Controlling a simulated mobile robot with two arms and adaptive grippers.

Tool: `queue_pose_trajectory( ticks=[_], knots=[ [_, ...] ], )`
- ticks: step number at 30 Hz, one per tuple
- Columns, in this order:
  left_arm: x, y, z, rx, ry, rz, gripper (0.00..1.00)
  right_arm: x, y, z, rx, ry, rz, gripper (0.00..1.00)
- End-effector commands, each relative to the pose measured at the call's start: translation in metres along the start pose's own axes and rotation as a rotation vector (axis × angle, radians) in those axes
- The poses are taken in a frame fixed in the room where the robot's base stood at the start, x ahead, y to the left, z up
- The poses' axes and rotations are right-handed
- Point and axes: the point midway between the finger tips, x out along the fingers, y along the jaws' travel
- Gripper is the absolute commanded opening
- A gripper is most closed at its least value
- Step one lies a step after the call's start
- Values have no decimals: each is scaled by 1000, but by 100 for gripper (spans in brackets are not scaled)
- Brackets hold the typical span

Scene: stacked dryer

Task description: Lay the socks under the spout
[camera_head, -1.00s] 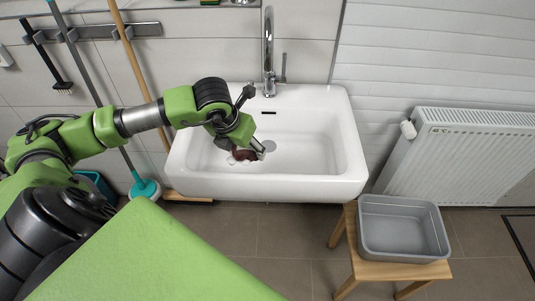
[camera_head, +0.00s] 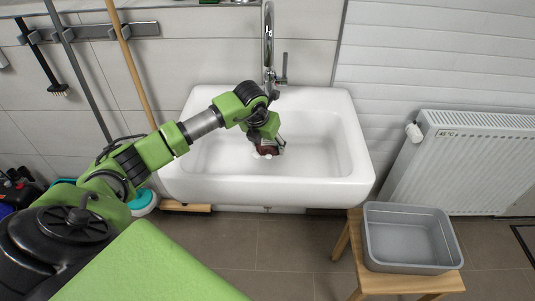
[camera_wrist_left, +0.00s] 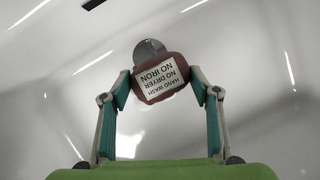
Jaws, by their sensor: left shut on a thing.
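My left gripper (camera_head: 277,146) is shut on dark red socks (camera_head: 266,150) inside the white sink (camera_head: 340,150). In the left wrist view the socks (camera_wrist_left: 153,72) show between the two fingers (camera_wrist_left: 162,85), with a white label reading "HAND WASH NO DRYER NO IRON". A round grey drain (camera_wrist_left: 149,48) lies just beyond the socks in that view. The chrome tap (camera_head: 267,40) stands at the back of the sink, behind the gripper. I cannot tell whether the socks touch the basin floor. My right gripper is not in view.
A grey tub (camera_head: 410,238) sits on a wooden stool (camera_head: 343,245) at the right front. A broom and mop handles lean at the left. The right half of the basin is clear.

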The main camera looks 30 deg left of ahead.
Motion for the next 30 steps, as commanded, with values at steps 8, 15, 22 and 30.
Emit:
queue_pose_trajectory(
  ticks=[8,15,22,30],
  knots=[
    [21,1,-10,1,2,2,29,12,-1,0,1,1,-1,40],
    [24,0,-12,1,3,2,61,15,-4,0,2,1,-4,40],
    [23,0,-12,1,3,1,73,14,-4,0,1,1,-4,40],
    [13,1,-9,1,3,2,73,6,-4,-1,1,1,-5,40]
  ],
)
